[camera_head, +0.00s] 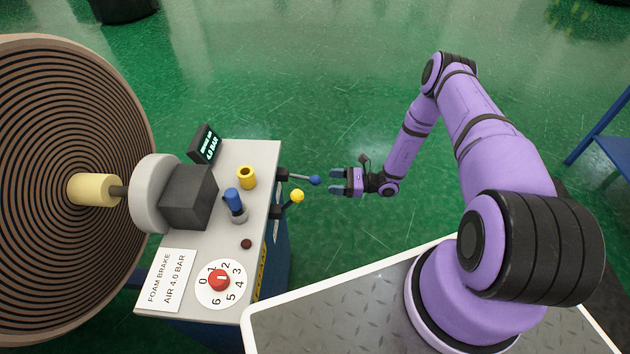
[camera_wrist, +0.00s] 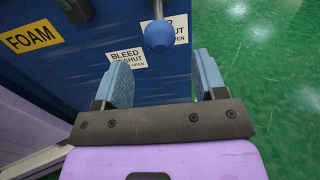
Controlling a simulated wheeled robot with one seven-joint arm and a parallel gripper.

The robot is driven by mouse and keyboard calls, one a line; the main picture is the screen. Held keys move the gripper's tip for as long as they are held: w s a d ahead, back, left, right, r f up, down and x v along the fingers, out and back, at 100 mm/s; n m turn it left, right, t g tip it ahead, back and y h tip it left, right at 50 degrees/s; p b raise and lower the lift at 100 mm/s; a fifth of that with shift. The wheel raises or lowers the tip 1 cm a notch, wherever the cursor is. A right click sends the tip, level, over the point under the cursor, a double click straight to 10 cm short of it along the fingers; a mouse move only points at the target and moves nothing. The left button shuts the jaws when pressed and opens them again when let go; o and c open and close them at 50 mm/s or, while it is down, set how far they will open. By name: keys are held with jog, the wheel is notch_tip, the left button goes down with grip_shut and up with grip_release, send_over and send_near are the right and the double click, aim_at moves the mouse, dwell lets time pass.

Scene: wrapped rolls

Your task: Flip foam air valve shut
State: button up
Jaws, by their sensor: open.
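A valve lever with a blue ball knob (camera_head: 315,180) juts out from the side of the brake cabinet in the head view. In the wrist view the blue knob (camera_wrist: 158,36) lies ahead of the fingertips, between their lines. It partly covers a white label (camera_wrist: 179,27) with "SHUT" and "OPEN" legible. My gripper (camera_head: 338,182) is open and empty, just right of the knob and pointing at it. In the wrist view, a clear gap shows between the fingers of my gripper (camera_wrist: 162,75). A second lever with a yellow knob (camera_head: 297,196) sits close by, nearer the plate.
The cabinet top (camera_head: 262,155) carries a pressure display (camera_head: 205,143), a blue fitting (camera_head: 234,202) and a red dial (camera_head: 219,280). A "BLEED" label (camera_wrist: 126,57) and a yellow "FOAM" label (camera_wrist: 33,37) are on its side. A large roll (camera_head: 60,150) stands left.

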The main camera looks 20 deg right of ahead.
aim_at(315, 180)
jog(key=x, duration=0.7)
jog(key=shift+c, duration=0.3)
grip_shut()
jog(key=shift+r, duration=0.15)
